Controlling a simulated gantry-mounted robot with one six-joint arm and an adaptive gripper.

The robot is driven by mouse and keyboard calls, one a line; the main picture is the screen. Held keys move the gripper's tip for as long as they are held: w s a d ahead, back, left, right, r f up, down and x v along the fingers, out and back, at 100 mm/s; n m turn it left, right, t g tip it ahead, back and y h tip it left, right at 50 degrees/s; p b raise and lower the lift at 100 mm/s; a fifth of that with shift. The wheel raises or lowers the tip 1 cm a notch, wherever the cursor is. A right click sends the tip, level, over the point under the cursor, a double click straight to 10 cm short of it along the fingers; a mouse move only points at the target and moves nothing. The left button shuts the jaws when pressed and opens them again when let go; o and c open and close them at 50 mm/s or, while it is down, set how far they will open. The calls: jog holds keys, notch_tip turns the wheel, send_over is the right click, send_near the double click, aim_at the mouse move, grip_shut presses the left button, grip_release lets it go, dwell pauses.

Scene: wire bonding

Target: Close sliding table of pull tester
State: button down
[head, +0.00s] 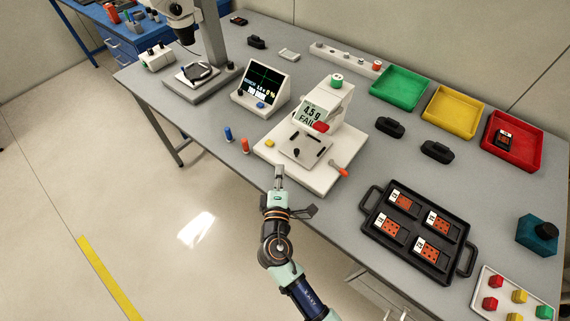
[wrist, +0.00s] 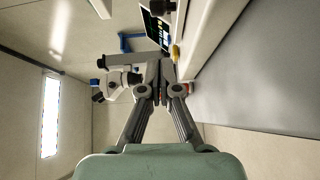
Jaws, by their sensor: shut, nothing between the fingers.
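The pull tester (head: 335,110) is a white machine on a flat base, with a screen reading 4.5 g FAIL. Its sliding table (head: 303,151) is a pale plate with dark clamp parts, in front of the screen; I cannot tell exactly how far out it stands. A red knob (head: 321,127) is behind the plate and an orange-handled lever (head: 339,168) is at the base's right. My gripper (head: 279,170) is shut and empty, at the front edge of the tester's base; contact cannot be told. The wrist view shows its fingers (wrist: 160,64) together.
A monitor (head: 262,86) and a microscope (head: 187,40) stand left of the tester. Blue (head: 228,134) and orange (head: 245,146) pegs are at the bench edge. A black tray (head: 377,241) with several boards lies at right. Green (head: 400,88), yellow (head: 453,112) and red (head: 512,141) bins are behind.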

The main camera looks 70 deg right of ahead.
jog(key=v, duration=0.8)
jog(key=shift+s+p, duration=0.3)
jog(key=shift+p, duration=0.15)
jog(key=w+a+r+m+t+y, duration=0.3)
jog(key=w+a+r+m+y, duration=0.4)
jog(key=a, duration=0.5)
jog(key=w+a+r+n+t+y+p, duration=0.15)
jog(key=a+r+y, duration=0.35)
jog(key=a, duration=0.5)
jog(key=a+r+n+t+y, duration=0.2)
jog(key=a+r+y, duration=0.35)
jog(key=a, duration=0.45)
notch_tip(320, 180, up, 36)
jog(key=d+h+p, duration=0.1)
jog(key=p, duration=3.6)
jog(key=shift+w+d+r+p, duration=0.2)
jog(key=shift+d+p, duration=0.1)
